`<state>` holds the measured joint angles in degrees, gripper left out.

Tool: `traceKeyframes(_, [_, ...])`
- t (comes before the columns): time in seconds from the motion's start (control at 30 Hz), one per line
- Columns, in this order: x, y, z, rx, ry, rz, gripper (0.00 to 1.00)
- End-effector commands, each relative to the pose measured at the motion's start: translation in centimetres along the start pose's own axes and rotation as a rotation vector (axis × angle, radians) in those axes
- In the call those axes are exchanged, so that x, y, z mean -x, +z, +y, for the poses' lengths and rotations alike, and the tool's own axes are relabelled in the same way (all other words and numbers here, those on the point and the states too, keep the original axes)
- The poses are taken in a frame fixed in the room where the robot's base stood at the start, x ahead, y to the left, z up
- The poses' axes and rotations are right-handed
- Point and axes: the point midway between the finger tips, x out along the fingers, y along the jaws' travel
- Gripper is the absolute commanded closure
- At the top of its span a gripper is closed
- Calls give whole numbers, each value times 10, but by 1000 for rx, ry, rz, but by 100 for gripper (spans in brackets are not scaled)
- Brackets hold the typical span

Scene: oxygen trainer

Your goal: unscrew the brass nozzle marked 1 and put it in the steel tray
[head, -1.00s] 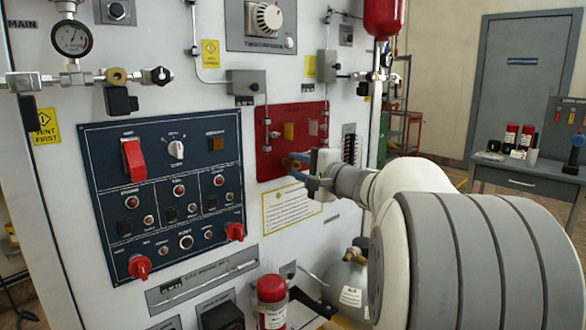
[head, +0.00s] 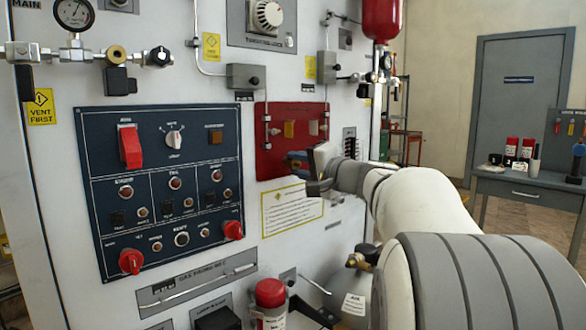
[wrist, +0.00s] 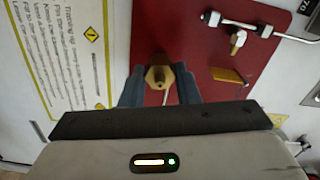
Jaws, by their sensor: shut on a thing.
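A brass hex nozzle (wrist: 157,79) sits at the red panel (wrist: 195,45) in the wrist view, between the two blue-grey fingers of my gripper (wrist: 158,88). The fingers are shut on it. I cannot read a number on it. In the head view my gripper (head: 298,160) is at the red panel (head: 275,122), and its body hides the nozzle there. I cannot tell how far the nozzle is screwed in. I see no steel tray in either view.
A pipe with fittings (wrist: 238,22) and a yellow tag (wrist: 228,75) are close beside the gripper on the panel. A white notice (head: 290,212) is below it. A dark blue control panel (head: 160,190) is at left. A grey workbench (head: 530,190) stands at right.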

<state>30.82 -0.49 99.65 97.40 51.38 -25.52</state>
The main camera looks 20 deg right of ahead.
Motion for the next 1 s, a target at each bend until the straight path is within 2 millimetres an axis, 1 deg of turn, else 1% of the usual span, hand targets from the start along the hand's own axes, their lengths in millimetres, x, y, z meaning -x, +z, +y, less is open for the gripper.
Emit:
traceKeyframes(0.03, [0,3,12,26,7,-4,99])
traceKeyframes(0.07, [0,3,13,43,7,-4,99])
traceKeyframes(0.4, [-1,2,11,236,7,-5,99])
traceKeyframes(0.63, [-1,1,7,258,8,-5,99])
traceKeyframes(0.83, [-1,1,9,269,8,-5,99])
traceKeyframes(1.0, [-1,2,13,367,6,-4,99])
